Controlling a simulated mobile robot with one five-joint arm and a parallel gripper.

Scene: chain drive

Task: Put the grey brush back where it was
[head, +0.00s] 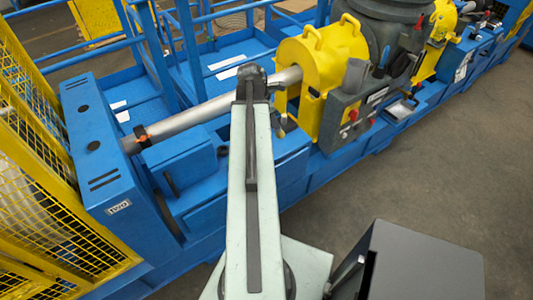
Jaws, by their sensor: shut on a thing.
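I cannot make out the grey brush in the head view. My pale green arm (251,190) reaches up from the bottom middle to a dark joint (252,84) in front of the blue machine. My gripper does not show; whatever lies beyond the joint is hidden behind the arm. A small grey tray (402,110) sits on the machine's front ledge to the right. What lies in it is too small to tell.
A blue machine bed (205,205) runs across the view, with a silver shaft (205,112) and a yellow guard (318,62) on it. Yellow mesh (45,190) stands at left. A dark box (425,262) is at bottom right. The floor (455,165) at right is clear.

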